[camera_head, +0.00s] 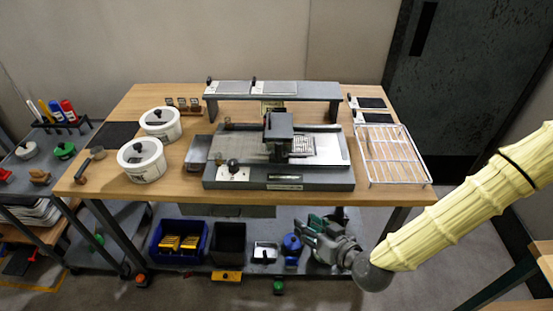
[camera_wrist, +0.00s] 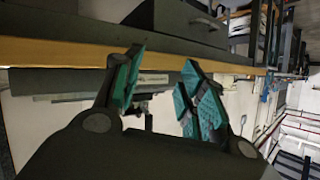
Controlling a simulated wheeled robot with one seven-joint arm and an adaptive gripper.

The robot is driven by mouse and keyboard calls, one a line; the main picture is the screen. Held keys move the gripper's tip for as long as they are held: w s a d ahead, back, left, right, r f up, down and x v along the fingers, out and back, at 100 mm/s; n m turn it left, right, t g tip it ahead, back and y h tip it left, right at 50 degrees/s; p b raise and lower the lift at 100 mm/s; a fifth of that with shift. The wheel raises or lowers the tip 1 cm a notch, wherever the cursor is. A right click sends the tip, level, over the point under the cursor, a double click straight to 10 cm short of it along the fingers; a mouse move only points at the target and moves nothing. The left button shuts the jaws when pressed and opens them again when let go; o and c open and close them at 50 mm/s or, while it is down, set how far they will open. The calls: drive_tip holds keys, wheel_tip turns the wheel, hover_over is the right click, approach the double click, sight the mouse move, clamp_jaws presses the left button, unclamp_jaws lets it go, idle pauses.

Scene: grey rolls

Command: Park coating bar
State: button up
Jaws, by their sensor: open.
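A grey coating machine (camera_head: 330,176) stands in the middle of the wooden table. A dark block-like carriage (camera_head: 279,128) sits across its bed. A dark bar (camera_head: 315,127) runs along the back of the bed; I cannot tell for sure whether this is the coating bar. My gripper (camera_head: 314,226) is in front of the table at its lower right, below the tabletop edge and well apart from the machine. In the wrist view my gripper (camera_wrist: 158,92) shows its two teal-padded fingers spread, with nothing between them.
A raised grey shelf (camera_head: 290,89) stands behind the machine. A white wire rack (camera_head: 396,165) is on the right and two white pots (camera_head: 142,160) are on the left. Bins, including a blue one (camera_head: 158,256), fill the lower shelf. A side cart (camera_head: 30,180) stands at left.

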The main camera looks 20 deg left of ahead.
sight(280, 152)
drive_tip(key=w+a+r+n+t+y+b, duration=0.1)
drive_tip(key=w+a+r+t+y, duration=0.15)
drive_tip(key=r, duration=0.45)
drive_tip(key=w+a+r+n+t+y+b, duration=0.1)
drive_tip(key=w+a+r+n, duration=0.1)
drive_tip(key=w+a+r, duration=0.3)
drive_tip(key=x, duration=0.2)
drive_tip(key=r+p+x, duration=0.1)
drive_tip(key=x, duration=0.2)
drive_tip(key=p+x, duration=0.1)
drive_tip(key=x, duration=0.2)
drive_tip(key=shift+w+d+r, duration=0.15)
drive_tip(key=shift+w+d, duration=0.1)
drive_tip(key=shift+w, duration=0.15)
drive_tip(key=shift+a, duration=0.1)
clamp_jaws()
